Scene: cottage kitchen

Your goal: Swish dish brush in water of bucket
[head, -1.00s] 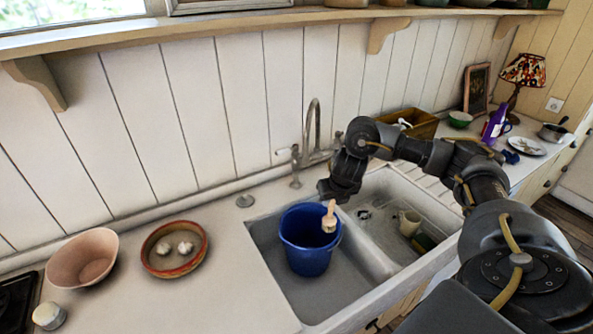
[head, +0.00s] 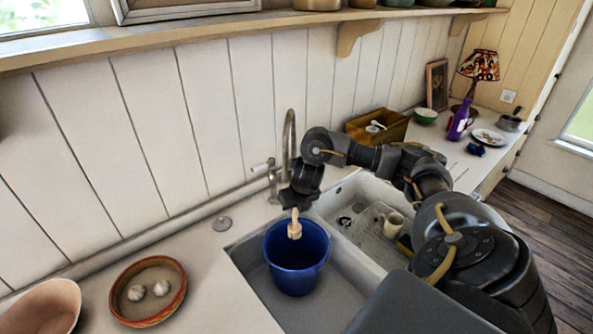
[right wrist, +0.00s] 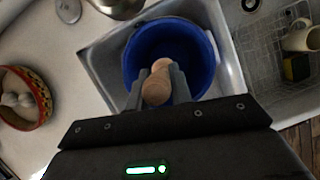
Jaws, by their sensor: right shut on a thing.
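The blue bucket (head: 298,262) stands in the left basin of the white sink. It also shows in the right wrist view (right wrist: 199,50). The dish brush (head: 294,230) has a pale wooden body and hangs upright over the bucket's mouth. My right gripper (head: 297,203) is shut on the dish brush. In the right wrist view the gripper fingers (right wrist: 160,84) close on the brush's round wooden end (right wrist: 156,91), with the bucket below. I cannot make out the water, nor whether the bristles touch it. My left gripper is not in view.
The tap (head: 288,145) stands behind the sink, close to my right arm. The right basin holds a wire rack with a cream mug (head: 394,224). A red-rimmed bowl (head: 178,304) with garlic and a pink bowl (head: 42,308) sit on the counter at left.

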